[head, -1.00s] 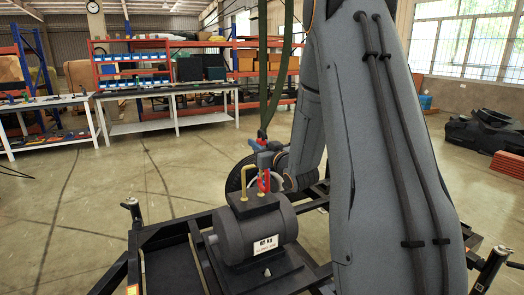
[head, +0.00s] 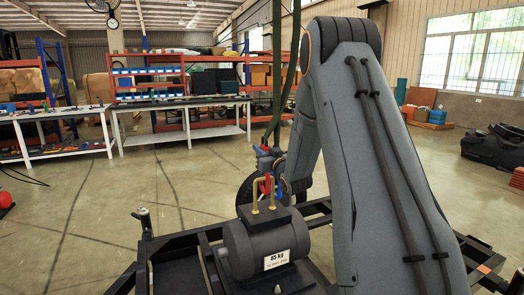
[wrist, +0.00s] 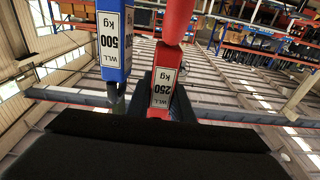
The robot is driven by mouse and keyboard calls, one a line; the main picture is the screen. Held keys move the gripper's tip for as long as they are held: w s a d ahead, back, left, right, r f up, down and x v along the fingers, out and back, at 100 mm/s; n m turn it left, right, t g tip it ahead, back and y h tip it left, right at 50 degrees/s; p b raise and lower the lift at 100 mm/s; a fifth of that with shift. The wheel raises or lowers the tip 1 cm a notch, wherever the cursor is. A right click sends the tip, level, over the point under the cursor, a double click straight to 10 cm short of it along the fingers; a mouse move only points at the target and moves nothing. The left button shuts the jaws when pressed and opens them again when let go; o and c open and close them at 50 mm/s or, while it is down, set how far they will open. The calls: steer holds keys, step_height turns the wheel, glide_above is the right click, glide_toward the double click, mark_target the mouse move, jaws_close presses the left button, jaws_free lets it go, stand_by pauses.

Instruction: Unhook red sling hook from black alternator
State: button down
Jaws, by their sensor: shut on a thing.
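In the wrist view the red hook (wrist: 166,85), labelled WLL 250 kg, runs down to the black finger pads. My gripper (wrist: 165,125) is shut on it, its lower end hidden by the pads. In the head view my wrist is just right of the hook.
A blue hook (wrist: 115,45), labelled WLL 500 kg, hangs close beside the red one. Green slings (head: 275,100) rise above them. The dark frame (head: 165,252) surrounds the alternator. White workbenches (head: 180,105) stand behind, with open floor between.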

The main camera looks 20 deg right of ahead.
steer(key=shift+r, duration=0.15)
steer(key=shift+s+p, duration=1.3)
steer(key=shift+s, duration=3.65)
steer(key=shift+s+f+b, duration=0.55)
steer(key=shift+s+f, duration=0.65)
